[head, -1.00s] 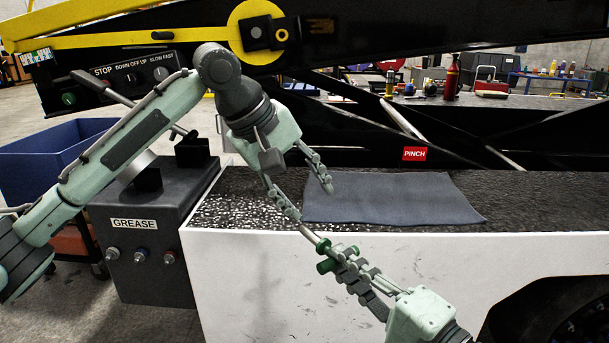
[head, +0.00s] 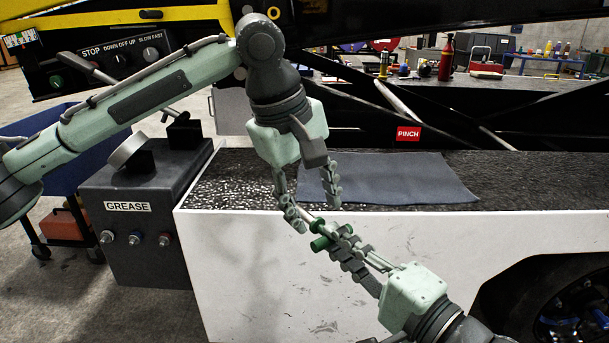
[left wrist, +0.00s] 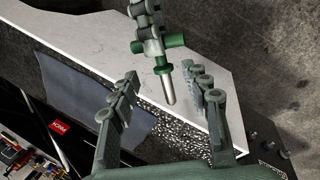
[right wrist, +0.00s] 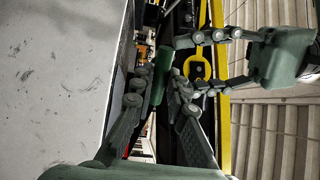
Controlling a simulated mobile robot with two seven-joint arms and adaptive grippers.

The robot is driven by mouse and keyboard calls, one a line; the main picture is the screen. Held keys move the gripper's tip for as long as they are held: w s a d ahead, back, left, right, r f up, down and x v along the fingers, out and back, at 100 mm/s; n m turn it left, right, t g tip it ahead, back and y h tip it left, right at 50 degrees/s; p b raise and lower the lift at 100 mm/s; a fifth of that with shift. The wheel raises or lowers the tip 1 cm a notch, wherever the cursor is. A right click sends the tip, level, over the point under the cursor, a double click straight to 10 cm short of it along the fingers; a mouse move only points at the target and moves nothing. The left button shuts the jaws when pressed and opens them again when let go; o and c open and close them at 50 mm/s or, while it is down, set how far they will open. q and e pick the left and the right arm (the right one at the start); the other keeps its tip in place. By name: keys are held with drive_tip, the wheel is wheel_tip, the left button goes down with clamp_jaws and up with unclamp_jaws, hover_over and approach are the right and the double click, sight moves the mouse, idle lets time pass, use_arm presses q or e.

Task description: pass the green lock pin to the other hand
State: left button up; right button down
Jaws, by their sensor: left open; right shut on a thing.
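The green lock pin (head: 319,243) is held by my right gripper (head: 338,246), which is shut on it in front of the white side panel. In the left wrist view the pin (left wrist: 164,70) shows its green cross handle, green collar and bare metal shank, which points toward my left gripper (left wrist: 160,98). In the head view my left gripper (head: 314,212) is open and just above the pin, its fingers spread. The shank end lies between the open left fingers or just short of them; contact is not clear. The right wrist view shows the green handle (right wrist: 157,84) at the right fingertips.
A blue-grey mat (head: 410,180) lies on the dark textured deck behind the grippers. The white side panel (head: 250,270) is close behind the right gripper. A grey GREASE box (head: 140,240) stands at the left. A red PINCH label (head: 408,134) marks the dark frame.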

sight(320, 223)
use_arm(q)
drive_tip(key=shift+x, duration=1.65)
clamp_jaws()
use_arm(e)
drive_tip(key=c, duration=1.4)
unclamp_jaws()
drive_tip(key=shift+c, duration=0.2)
